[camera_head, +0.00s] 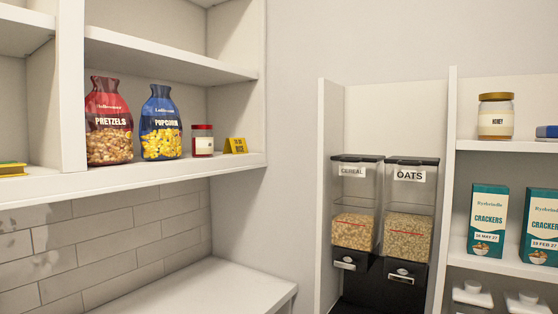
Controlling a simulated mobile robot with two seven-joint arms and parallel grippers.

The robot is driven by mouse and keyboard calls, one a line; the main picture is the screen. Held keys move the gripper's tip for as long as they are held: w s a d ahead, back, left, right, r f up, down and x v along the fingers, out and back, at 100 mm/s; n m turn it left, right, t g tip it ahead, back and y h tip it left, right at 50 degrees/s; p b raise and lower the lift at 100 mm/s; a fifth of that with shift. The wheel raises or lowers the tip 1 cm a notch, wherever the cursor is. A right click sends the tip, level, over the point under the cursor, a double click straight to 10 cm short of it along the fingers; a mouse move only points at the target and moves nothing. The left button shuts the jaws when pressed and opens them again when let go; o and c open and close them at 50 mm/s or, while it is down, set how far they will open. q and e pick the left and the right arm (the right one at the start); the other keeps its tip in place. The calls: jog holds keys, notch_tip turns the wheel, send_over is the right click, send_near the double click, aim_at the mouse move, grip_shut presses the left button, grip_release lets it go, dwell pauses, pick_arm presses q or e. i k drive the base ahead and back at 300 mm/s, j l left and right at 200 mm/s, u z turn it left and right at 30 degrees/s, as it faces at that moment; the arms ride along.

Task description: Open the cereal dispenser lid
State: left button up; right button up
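The cereal dispenser (354,210) stands in a shelf niche right of centre. It is a clear container with a "CEREAL" label, part filled with cereal, on a black base. Its dark lid (357,158) lies flat on top and looks closed. The oats dispenser (409,212) stands directly to its right, with a similar dark lid. Neither of my grippers is in view.
A white panel (330,190) bounds the niche on the left. Right shelves hold a honey jar (495,117) and cracker boxes (487,221). Left shelves hold pretzels (109,122), popcorn (161,124) and a small jar (203,141). An empty counter (205,290) lies below.

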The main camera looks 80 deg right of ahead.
aim_at(357, 158)
jog(key=z, duration=3.05)
